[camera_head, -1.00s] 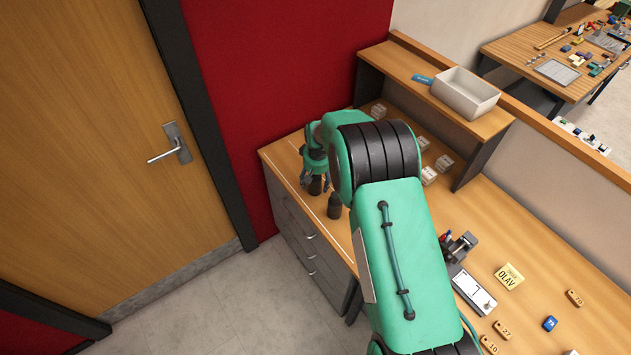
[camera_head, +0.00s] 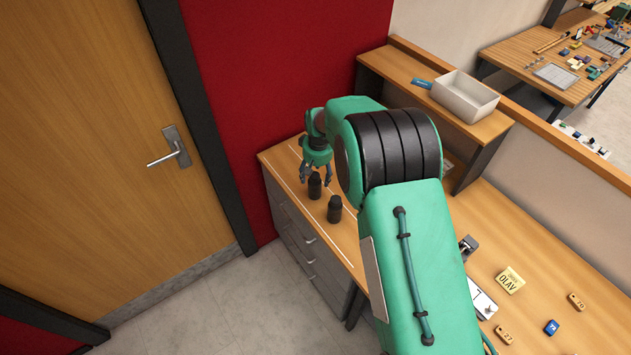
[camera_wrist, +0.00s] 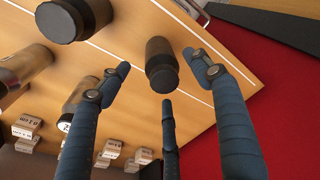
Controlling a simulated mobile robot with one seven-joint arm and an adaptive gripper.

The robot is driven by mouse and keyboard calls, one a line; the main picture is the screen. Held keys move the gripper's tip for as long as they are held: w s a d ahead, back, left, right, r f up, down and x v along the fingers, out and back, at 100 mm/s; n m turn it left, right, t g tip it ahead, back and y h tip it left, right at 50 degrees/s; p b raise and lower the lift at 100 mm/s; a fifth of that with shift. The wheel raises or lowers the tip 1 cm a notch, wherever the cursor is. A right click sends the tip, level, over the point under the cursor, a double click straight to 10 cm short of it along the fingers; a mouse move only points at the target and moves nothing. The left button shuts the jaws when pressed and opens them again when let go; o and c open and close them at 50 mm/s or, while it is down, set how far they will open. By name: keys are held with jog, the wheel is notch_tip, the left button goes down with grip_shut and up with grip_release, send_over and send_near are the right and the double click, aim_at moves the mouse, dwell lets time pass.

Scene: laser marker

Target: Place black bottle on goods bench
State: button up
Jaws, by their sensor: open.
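Two black bottles stand upright at the left end of the wooden bench (camera_head: 350,238), one farther back (camera_head: 314,187) and one nearer the front (camera_head: 334,210). My gripper (camera_head: 317,174) is open just above the farther bottle. Another black bottle (camera_wrist: 75,20) shows at the upper left.
Brownish metallic containers (camera_wrist: 25,68) and small labelled blocks (camera_wrist: 110,150) stand near the bottles. A raised shelf (camera_head: 405,70) carries a white bin (camera_head: 464,95). White lines cross the bench's left end.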

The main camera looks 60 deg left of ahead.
jog(key=shift+s+d+r, duration=0.1)
jog(key=shift+d+r, duration=0.05)
jog(key=shift+r, duration=1.1)
jog(key=shift+d+r, duration=0.15)
jog(key=shift+r, duration=1.05)
jog(key=shift+r, duration=0.1)
